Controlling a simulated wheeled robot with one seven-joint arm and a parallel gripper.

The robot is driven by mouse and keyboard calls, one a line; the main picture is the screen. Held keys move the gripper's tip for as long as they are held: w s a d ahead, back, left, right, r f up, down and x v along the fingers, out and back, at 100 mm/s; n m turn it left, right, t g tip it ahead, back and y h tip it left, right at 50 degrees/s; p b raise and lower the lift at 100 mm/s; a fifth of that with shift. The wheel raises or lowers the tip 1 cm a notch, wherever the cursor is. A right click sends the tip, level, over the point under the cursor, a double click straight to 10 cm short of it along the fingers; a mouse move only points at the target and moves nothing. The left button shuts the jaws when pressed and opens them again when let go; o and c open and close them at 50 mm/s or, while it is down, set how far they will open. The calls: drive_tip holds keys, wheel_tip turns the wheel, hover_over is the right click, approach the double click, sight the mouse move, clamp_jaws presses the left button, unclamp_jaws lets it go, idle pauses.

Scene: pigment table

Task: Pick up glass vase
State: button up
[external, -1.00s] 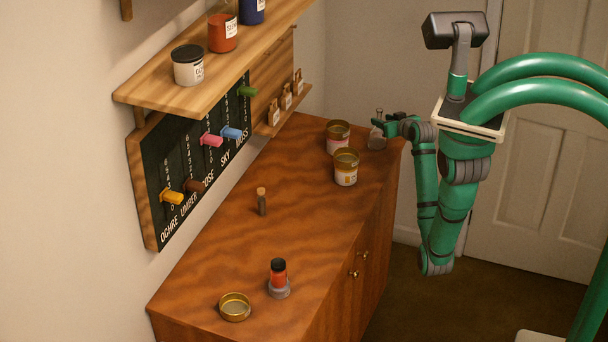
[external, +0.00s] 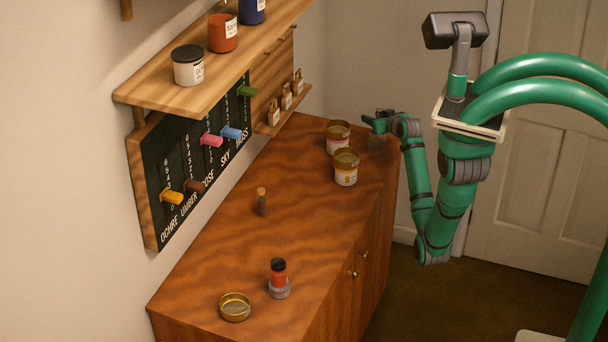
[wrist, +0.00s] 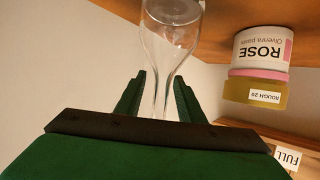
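The clear glass vase (external: 377,143) stands at the far right end of the wooden cabinet top, faint against the wood in the external view. In the wrist view, which is upside down, the vase (wrist: 172,30) has a round body and a slim neck pointing down the picture. My gripper (wrist: 158,98) is open, with one finger on each side of the neck and a gap visible on both sides. In the external view my gripper (external: 371,122) is at the height of the neck and hides the vase's top.
A rose-labelled tin (external: 338,138) stands just left of the vase; it also shows in the wrist view (wrist: 262,48). A second tin (external: 346,168) stands nearer. A corked vial (external: 261,202), a red jar (external: 279,272) and a brass dish (external: 235,308) are farther off. A wall shelf (external: 160,92) overhangs the left.

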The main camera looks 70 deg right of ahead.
clamp_jaws()
drive_tip(key=shift+r, duration=0.1)
